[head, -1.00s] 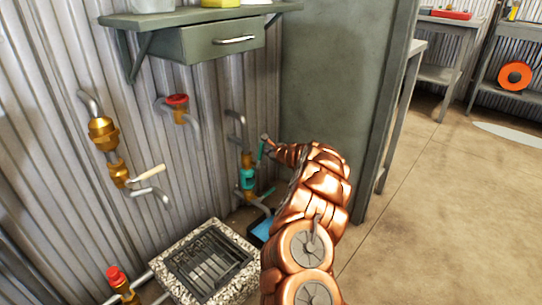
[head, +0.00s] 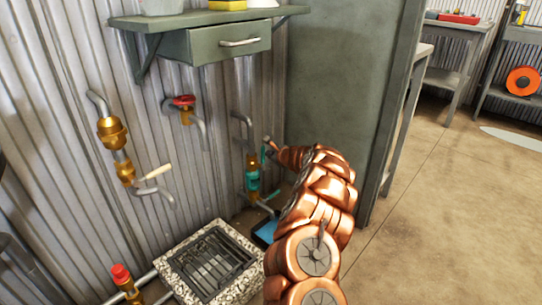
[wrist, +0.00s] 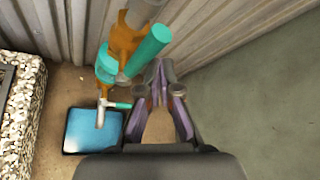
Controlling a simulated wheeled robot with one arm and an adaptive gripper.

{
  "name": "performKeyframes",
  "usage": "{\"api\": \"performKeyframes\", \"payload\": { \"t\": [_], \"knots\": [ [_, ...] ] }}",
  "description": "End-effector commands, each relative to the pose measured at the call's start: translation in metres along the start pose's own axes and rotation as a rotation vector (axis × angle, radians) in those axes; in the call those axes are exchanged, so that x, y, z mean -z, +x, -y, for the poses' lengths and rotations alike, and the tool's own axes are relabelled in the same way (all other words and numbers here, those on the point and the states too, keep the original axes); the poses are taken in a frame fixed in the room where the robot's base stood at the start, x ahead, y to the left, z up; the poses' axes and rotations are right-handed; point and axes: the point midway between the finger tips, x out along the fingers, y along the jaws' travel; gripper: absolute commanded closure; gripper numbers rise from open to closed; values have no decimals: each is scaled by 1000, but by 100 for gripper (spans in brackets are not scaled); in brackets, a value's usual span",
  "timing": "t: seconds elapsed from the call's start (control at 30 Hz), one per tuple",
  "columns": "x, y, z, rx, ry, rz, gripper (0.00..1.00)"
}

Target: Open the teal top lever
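The teal top lever (wrist: 146,51) is a thick teal bar on the brass and teal valve pipe (wrist: 122,40). In the head view the lever (head: 264,154) stands roughly upright beside the pipe (head: 252,165). My gripper (wrist: 161,68) has its purple-padded fingers drawn together at the tips, with nothing seen between them. In the head view my gripper (head: 269,142) is small and close to the lever's top. A second, thinner teal lever (wrist: 119,105) sits lower on the pipe.
A blue tray (wrist: 80,130) lies on the floor below the pipe. A grated drain with a stone rim (head: 210,265) is left of it. A grey-green panel (head: 340,90) stands close on the right. A shelf with a drawer (head: 225,43) is above.

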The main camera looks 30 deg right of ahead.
Motion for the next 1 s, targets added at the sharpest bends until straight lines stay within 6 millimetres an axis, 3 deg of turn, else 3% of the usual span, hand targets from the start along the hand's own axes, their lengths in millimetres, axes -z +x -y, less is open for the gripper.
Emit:
{"api": "performKeyframes", "payload": {
  "t": [0.23, 0.8, 1.0],
  "knots": [
    [-2, 1, 0, -6, -3, 5, 100],
    [20, 3, 32, -3, -4, 1, 100],
    [21, -8, 25, -4, 1, 4, 100]
  ]
}}
